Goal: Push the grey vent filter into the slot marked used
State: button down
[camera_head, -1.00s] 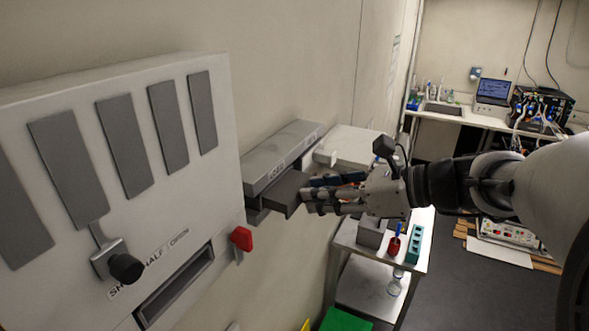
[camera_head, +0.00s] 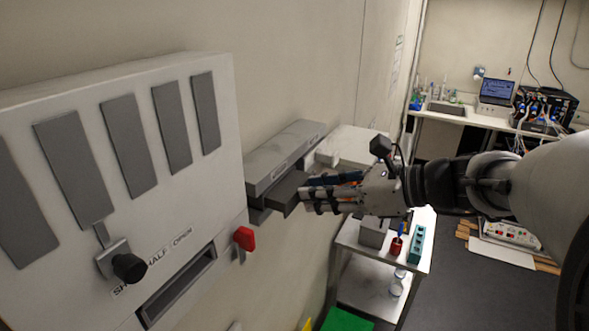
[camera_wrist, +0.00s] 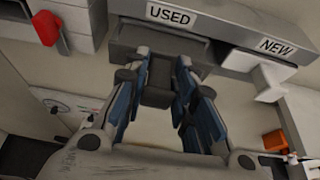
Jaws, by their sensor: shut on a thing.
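The grey vent filter (camera_head: 286,190) is a dark grey block partly inside the slot beneath the long grey wall housing (camera_head: 283,157). Its outer part sticks out towards my gripper. In the wrist view the filter (camera_wrist: 158,88) lies between the fingers, in line with the slot under the label USED (camera_wrist: 170,15). My gripper (camera_head: 305,196) is shut on the filter's outer end; its fingers also show in the wrist view (camera_wrist: 160,70). The filter's inner end is hidden inside the slot.
A label NEW (camera_wrist: 276,47) sits right of USED, with a white part (camera_wrist: 268,80) below it. A red handle (camera_head: 244,238) and a white panel with a black-knobbed lever (camera_head: 128,267) are left of the slot. A trolley (camera_head: 385,262) stands below.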

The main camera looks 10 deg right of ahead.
aim_at(302, 186)
jog(key=shift+w+a+p, duration=0.2)
jog(key=shift+w+a, duration=0.4)
jog(key=shift+a, duration=0.2)
jog(key=shift+w+a+p, duration=0.2)
jog(key=shift+w+a, duration=0.35)
jog(key=shift+a, duration=0.25)
dwell(2.0)
jog(key=c, duration=1.2)
grip_release()
jog(key=shift+d, duration=0.1)
jog(key=v, duration=1.2)
